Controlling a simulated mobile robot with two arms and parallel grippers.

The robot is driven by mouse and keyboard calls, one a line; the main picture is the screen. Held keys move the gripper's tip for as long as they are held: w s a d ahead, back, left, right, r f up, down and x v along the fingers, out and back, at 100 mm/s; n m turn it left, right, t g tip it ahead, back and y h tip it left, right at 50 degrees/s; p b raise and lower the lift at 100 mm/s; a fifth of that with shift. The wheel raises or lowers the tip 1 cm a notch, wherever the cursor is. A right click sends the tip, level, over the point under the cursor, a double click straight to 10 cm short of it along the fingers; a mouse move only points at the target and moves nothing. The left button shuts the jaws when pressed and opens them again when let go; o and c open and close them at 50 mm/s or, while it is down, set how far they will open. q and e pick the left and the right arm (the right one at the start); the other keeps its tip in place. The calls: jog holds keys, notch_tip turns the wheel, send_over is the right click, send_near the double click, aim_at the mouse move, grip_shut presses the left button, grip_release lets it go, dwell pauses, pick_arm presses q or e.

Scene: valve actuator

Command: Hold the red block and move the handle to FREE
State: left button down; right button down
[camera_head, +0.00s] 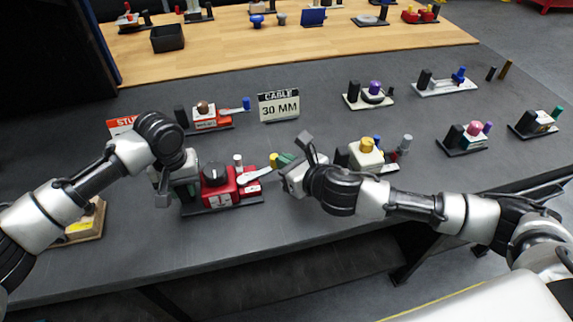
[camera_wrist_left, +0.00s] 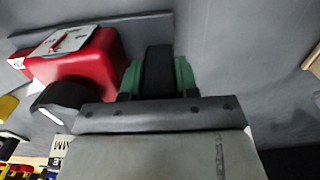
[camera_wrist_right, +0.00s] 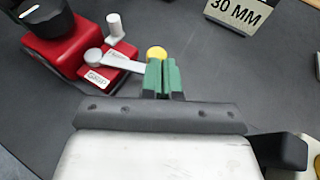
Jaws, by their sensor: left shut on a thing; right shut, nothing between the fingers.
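The red block (camera_head: 218,192) stands on a dark base in the head view, with a black knob on top. My left gripper (camera_head: 187,187) is at its left end. Its green fingers are shut on a black upright post (camera_wrist_left: 159,72) beside the red body in the left wrist view. The white handle (camera_wrist_right: 122,64) with a yellow knob (camera_wrist_right: 157,53) points right from its pivot on the red block. My right gripper (camera_wrist_right: 163,78) is shut and empty, its green fingertips close by the yellow knob. Whether they touch it I cannot tell. Small labels near the handle are hard to read.
A "CABLE 30 MM" sign (camera_head: 279,105) and a red-orange unit (camera_head: 208,121) stand behind. A cream unit with a yellow knob (camera_head: 366,157) is close behind my right gripper. More units stand at the right.

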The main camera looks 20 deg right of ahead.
pick_arm(q)
jog(key=shift+s+f, duration=0.15)
jog(key=shift+f, duration=0.15)
pick_arm(e)
jog(key=shift+w, duration=1.05)
jog(key=shift+d, duration=0.1)
jog(key=shift+s+d, duration=0.2)
jog(key=shift+s, duration=0.05)
jog(key=w+d+v, duration=0.1)
jog(key=d+v, duration=0.1)
jog(key=v, duration=1.1)
jog(key=shift+d+f, duration=0.4)
jog(key=shift+w, duration=0.1)
